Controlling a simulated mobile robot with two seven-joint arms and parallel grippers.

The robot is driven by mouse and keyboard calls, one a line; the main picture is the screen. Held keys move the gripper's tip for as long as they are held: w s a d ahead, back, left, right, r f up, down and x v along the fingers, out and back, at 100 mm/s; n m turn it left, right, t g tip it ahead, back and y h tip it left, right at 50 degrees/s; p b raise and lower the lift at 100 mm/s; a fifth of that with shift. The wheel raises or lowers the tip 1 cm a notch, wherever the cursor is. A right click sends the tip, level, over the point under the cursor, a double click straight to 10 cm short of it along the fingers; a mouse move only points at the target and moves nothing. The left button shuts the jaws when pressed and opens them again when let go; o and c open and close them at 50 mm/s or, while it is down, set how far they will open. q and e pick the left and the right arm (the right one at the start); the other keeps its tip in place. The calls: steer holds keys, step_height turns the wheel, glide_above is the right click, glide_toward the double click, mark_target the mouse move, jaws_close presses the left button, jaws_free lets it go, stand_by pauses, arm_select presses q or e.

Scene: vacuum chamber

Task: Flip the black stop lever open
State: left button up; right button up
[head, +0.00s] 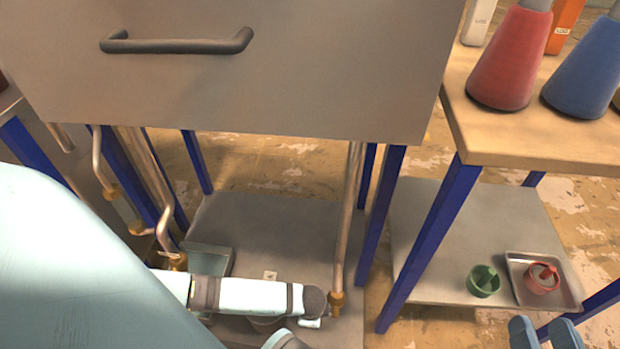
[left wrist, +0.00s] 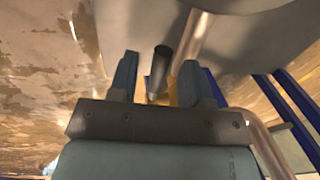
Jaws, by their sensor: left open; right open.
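The black stop lever (left wrist: 159,70) shows in the left wrist view as a dark, roughly cylindrical handle below a metal pipe (left wrist: 194,38). A brass-coloured part (left wrist: 173,92) is just behind its lower end. My left gripper (left wrist: 160,62) is open, with one blue finger on each side of the lever in the picture. Gaps show on both sides, and I cannot tell how deep the lever sits between the fingers. In the head view I cannot make out the lever or the left fingertips. My right gripper (head: 544,334) is open and empty at the bottom right edge.
A grey cabinet (head: 250,90) with a dark handle (head: 178,45) hangs over the work area. Pipes with brass fittings (head: 337,300) run below it among blue legs (head: 384,215). A wooden bench (head: 520,135) with flasks stands right. Its lower shelf holds a green mortar (head: 484,283) and a metal tray (head: 520,293).

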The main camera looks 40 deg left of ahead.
arm_select(q)
steer(key=shift+c, duration=0.2)
steer(key=shift+f, duration=0.1)
jaws_close()
